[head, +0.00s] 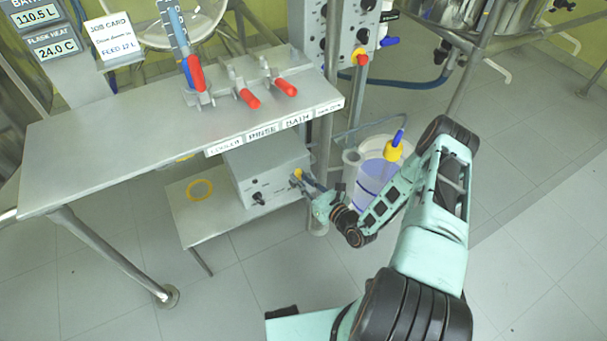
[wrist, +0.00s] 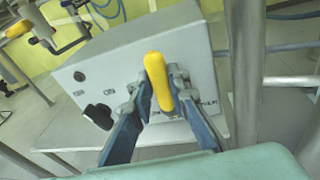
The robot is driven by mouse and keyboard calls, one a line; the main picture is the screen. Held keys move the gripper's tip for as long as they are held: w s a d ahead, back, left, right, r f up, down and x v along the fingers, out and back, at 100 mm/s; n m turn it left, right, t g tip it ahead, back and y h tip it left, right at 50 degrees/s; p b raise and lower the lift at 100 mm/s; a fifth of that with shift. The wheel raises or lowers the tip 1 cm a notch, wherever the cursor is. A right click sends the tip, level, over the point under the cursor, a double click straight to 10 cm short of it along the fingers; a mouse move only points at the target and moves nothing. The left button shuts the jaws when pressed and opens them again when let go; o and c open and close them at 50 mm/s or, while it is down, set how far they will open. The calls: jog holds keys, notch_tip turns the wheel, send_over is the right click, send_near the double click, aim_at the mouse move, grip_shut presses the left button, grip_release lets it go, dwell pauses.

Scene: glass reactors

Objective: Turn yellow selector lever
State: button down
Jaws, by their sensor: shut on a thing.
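The yellow selector lever (wrist: 160,82) is on the front of a grey control box (wrist: 180,52). In the wrist view it stands nearly upright, tilted a little, its top to the left. In the head view the lever (head: 297,175) shows small at the box's right side. My gripper (wrist: 155,98) has its two blue-grey fingers on either side of the lever's lower part, shut on it. In the head view my gripper (head: 310,185) reaches the box from the right. The lever's lower end is partly hidden between the fingers.
A black knob (wrist: 98,116) is left of the lever on the box. A metal post (wrist: 247,75) stands close on the right. A bucket with blue liquid (head: 375,175) is beside my arm. The bench (head: 110,135) with red-handled valves (head: 250,98) is above the box.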

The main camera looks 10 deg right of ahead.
jog(key=shift+s+a+n+p, duration=0.1)
jog(key=shift+a+n+p, duration=0.1)
jog(key=shift+n+p, duration=0.1)
dwell(0.4)
jog(key=c, duration=1.8)
grip_release()
jog(key=v, duration=0.7)
jog(key=shift+s+r, duration=0.1)
jog(key=shift+s, duration=0.2)
